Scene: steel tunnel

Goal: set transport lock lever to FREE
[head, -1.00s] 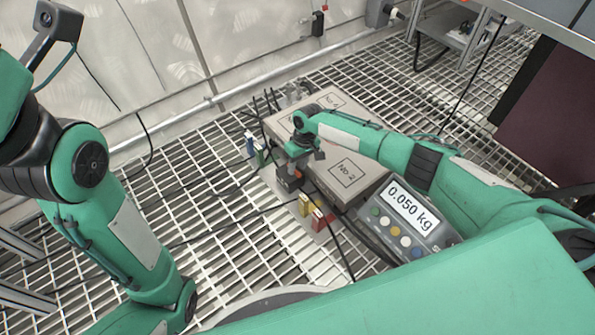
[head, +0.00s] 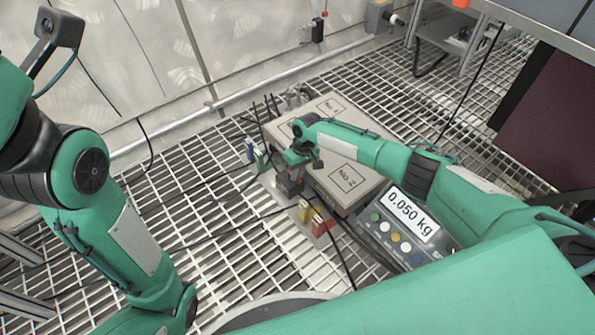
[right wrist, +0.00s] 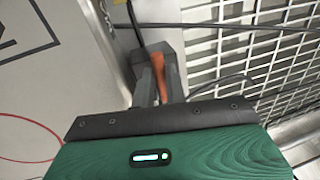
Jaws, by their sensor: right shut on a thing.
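In the head view my right gripper (head: 289,188) is low at the left side of the pale boxes, and the lever is hidden there. I cannot read any FREE marking or tell the lever's exact setting. My left arm comes in from the left, but its gripper is not visible.
A pale box marked No. 2 (head: 345,177) stands on the grating. A scale display (head: 412,214) reads 0.050 kg. Yellow (head: 304,211) and red (head: 321,225) blocks stand near my right gripper. Black cables cross the grating. Open grating lies to the left.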

